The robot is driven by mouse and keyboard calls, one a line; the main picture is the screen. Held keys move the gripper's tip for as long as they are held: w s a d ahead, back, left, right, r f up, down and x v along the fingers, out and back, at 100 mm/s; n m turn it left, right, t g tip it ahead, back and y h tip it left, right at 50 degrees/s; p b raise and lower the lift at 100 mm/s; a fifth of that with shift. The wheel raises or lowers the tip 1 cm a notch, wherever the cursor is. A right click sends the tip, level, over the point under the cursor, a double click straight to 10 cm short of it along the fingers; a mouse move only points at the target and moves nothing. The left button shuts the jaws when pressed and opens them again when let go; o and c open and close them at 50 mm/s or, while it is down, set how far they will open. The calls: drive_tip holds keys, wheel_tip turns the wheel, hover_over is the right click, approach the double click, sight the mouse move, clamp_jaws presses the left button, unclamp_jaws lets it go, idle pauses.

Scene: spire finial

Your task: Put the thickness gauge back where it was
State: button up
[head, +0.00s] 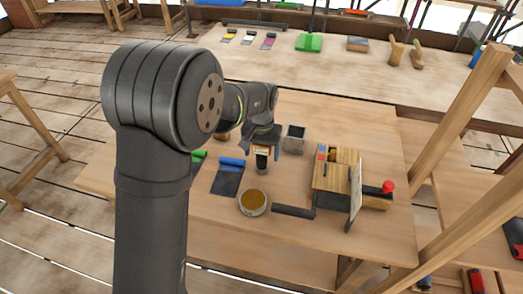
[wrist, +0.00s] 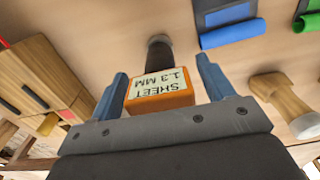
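An orange block with a white label reading "SHEET 1.3 MM" (wrist: 160,90) sits between the fingers of my gripper in the wrist view. It looks to be the thickness gauge, though I cannot be sure. A dark cylinder (wrist: 159,54) shows just beyond it; in the head view the cylinder (head: 262,165) is below the gripper, over the workbench. My gripper (wrist: 163,75) has its two blue fingers on either side of the block, with narrow gaps showing. It looks open around the block. In the head view the gripper (head: 262,140) partly hides the block.
A wooden box (head: 345,165) with an upright panel and red knob (head: 388,187) stands right. A round amber-topped container (head: 253,203) and black bar (head: 293,211) lie in front. A blue roll (head: 231,162) on dark cloth lies left.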

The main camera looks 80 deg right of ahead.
wheel_tip(320, 180, up, 12)
drive_tip(key=shift+r, duration=0.2)
idle(0.4)
drive_tip(key=shift+f, duration=4.15)
drive_tip(key=shift+r, duration=3.2)
